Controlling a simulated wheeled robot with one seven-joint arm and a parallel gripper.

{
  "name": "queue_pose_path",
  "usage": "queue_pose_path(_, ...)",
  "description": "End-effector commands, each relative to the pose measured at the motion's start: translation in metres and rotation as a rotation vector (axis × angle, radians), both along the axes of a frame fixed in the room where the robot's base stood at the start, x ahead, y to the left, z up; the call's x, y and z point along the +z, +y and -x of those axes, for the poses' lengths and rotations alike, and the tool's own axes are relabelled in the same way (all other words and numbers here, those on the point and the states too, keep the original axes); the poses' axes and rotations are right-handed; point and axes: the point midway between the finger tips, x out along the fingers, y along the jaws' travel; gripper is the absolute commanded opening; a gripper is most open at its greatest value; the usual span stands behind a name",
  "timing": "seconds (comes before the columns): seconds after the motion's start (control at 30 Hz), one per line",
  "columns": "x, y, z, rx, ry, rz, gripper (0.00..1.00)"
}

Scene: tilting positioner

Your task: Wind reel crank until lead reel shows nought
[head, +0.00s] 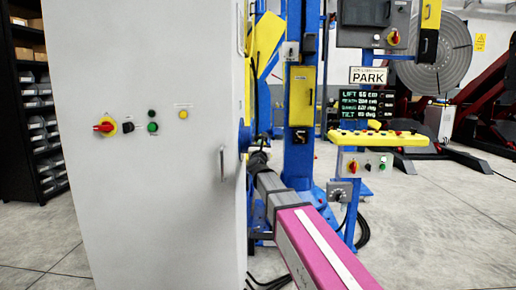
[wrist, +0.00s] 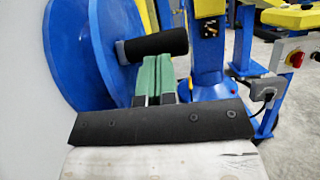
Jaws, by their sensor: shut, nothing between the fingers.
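The blue reel (wrist: 90,50) fills the upper left of the wrist view, with a black crank grip (wrist: 155,46) sticking out from its face to the right. In the head view only a blue sliver of the reel (head: 243,136) shows past the cabinet edge. My gripper (wrist: 163,58) has green fingers, shut with nothing between them. Their tips lie just below the crank grip in the wrist view; I cannot tell whether they touch it. In the head view the gripper is hidden near the cabinet's edge. No reel count is readable.
A tall pale cabinet (head: 150,190) blocks the left of the head view. A blue column (head: 299,150) stands behind my arm. A readout (head: 366,107) lists lift and tilt under a PARK sign (head: 368,75). A yellow-topped control desk (head: 378,138) stands right. Dark cables lie on the floor.

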Motion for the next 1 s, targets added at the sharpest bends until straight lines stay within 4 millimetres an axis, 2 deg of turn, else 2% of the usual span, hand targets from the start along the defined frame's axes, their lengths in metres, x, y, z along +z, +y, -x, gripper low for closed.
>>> queue_pose_path(0.5,0.042,-0.006,-0.011,0.000,-0.002,0.000,0.00)
queue_pose_path(1.0,0.060,-0.006,-0.021,0.000,-0.001,0.001,0.00)
